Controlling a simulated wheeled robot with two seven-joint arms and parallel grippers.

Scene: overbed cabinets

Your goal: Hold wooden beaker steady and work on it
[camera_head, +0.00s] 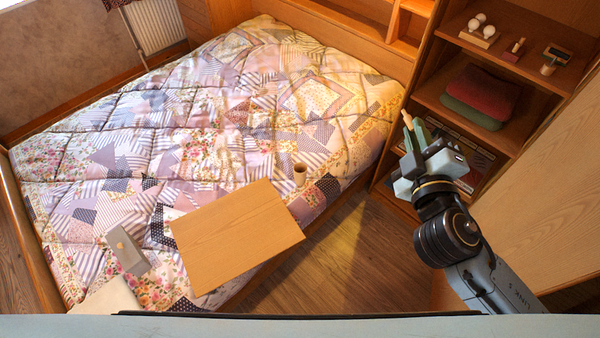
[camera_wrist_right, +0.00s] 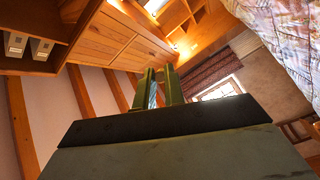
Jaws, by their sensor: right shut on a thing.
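The wooden beaker (camera_head: 300,175) is a small brown cup standing upright by the upper right corner of a flat wooden board (camera_head: 235,240), at the near edge of the bed. My right gripper (camera_head: 414,137) is to the right of the beaker, apart from it, in front of the shelf unit. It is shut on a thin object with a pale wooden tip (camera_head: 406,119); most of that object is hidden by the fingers. In the right wrist view the two green fingers (camera_wrist_right: 160,88) show close together, but what they hold is unclear. My left gripper is not in view.
A grey box (camera_head: 127,250) with a tan thing on it lies left of the board, on the patchwork quilt (camera_head: 200,120). A pale flat item (camera_head: 105,298) lies below. Shelves (camera_head: 455,60) with folded red and green cloths (camera_head: 478,95) and small items stand behind my right gripper.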

